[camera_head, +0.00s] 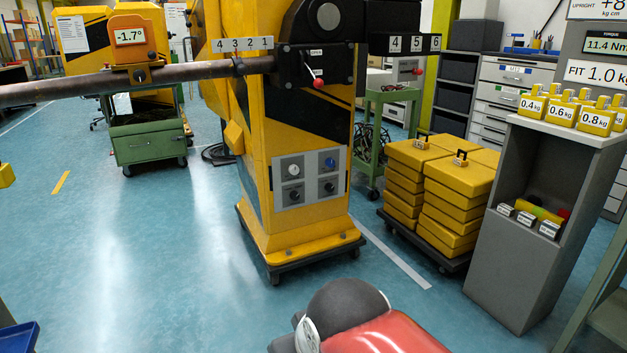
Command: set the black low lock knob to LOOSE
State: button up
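A grey panel (310,177) sits on the front of the yellow gate column (262,120). It carries a white knob (293,170) and a blue knob (330,163) on top, with one black knob (294,196) at lower left and another black knob (329,187) at lower right. Their labels are too small to read, so I cannot tell which black knob is the low lock or how it is set. A red and dark grey part of my own arm shows at the bottom centre. My gripper is not in view.
A long bar (190,70) crosses the column, with a -1.7° display (130,36) on it. Stacked yellow weights (455,190) stand right of the column. A grey stand (545,170) holds small weights. Blue floor (170,240) is open in front and left.

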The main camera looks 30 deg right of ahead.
aim_at(295, 196)
jog(key=i+l+z, duration=0.15)
jog(key=i+l, duration=0.25)
jog(key=i+l+z, duration=0.1)
jog(key=i+l, duration=0.3)
jog(key=i+l+z, duration=0.15)
jog(key=i+l, duration=0.15)
jog(key=i, duration=0.2)
jog(key=i+l+z, duration=0.15)
jog(key=i, duration=0.35)
jog(key=l, duration=0.1)
